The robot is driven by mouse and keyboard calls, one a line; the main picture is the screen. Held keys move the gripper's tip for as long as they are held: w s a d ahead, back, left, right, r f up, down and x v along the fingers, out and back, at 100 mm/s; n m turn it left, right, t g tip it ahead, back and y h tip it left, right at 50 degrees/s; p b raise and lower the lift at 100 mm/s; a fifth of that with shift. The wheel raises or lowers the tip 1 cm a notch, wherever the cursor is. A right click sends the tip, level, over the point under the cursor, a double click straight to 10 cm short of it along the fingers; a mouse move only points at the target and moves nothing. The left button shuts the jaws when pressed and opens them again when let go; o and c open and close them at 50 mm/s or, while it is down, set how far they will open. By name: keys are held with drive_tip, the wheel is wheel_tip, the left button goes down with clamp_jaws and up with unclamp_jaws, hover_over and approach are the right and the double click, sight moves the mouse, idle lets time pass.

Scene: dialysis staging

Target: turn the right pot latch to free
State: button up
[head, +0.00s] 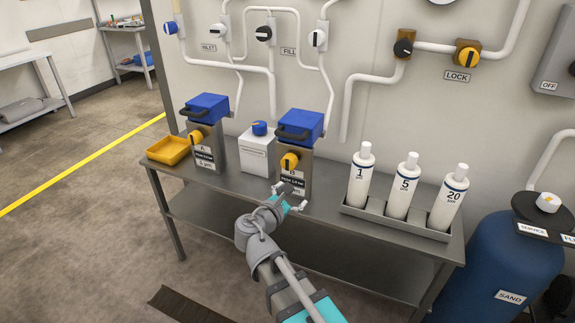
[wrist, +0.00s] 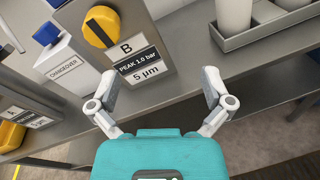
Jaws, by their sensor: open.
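The right pot (head: 297,135), a grey housing with a blue lid and a black handle, stands on the bench. Its yellow round latch (head: 289,161) with a dark pointer bar is on the front. In the wrist view the latch (wrist: 101,27) sits above a label reading B, PEAK 1.0 bar, 5 µm. My gripper (head: 288,198) is in front of and below the latch, apart from it. In the wrist view my gripper (wrist: 160,82) is open, its fingers spread wide with nothing between them.
A similar left pot (head: 206,130) has its own yellow latch. A white CHANGEOVER box (head: 257,155) stands between the pots, and a yellow tray (head: 168,150) lies at left. A rack (head: 392,216) of three white bottles is at right. Pipes and valves line the wall.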

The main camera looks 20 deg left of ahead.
sight(287, 165)
drive_tip(key=s+a+r+n+t+y, duration=0.1)
drive_tip(key=s+a+r+n+y, duration=0.1)
drive_tip(key=a, duration=0.4)
drive_tip(key=shift+s+n+t, duration=0.4)
drive_tip(key=shift+s+n, duration=0.1)
drive_tip(key=shift+n, duration=0.4)
drive_tip(key=shift+w+d, duration=0.1)
drive_tip(key=shift+w, duration=0.05)
drive_tip(key=w, duration=0.9)
drive_tip(key=w+d, duration=0.1)
drive_tip(key=w, duration=0.3)
drive_tip(key=shift+w, duration=0.25)
drive_tip(key=c, duration=1.1)
drive_tip(key=shift+a, duration=0.1)
